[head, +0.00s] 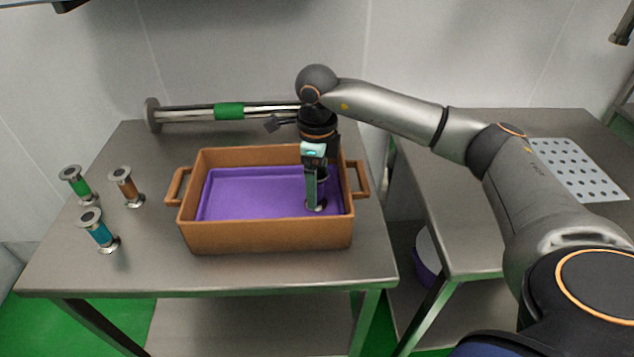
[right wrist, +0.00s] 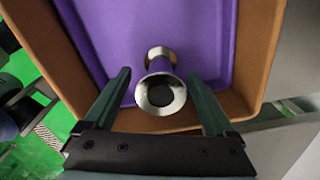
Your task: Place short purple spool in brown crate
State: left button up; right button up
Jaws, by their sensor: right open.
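The short purple spool (right wrist: 159,66), with metal flanged ends, is inside the brown crate (head: 265,237). In the right wrist view it is between the two open fingers, with clear gaps on both sides. In the head view its lower metal flange (head: 316,206) shows on the crate's purple floor near the right wall, and my right gripper (head: 314,185) hides much of the rest. The spool appears to stand upright. The right gripper points down into the crate and is open. The crate also shows in the right wrist view (right wrist: 262,45). My left gripper is not in view.
A green spool (head: 80,188), a brown spool (head: 127,188) and a blue spool (head: 99,232) stand on the steel table left of the crate. A long metal spool with a green middle (head: 229,111) lies behind it. A perforated plate (head: 577,170) lies on the right table.

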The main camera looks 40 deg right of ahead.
notch_tip(320, 180, up, 12)
jog(key=shift+r+b, duration=0.2)
jog(key=shift+b, duration=0.1)
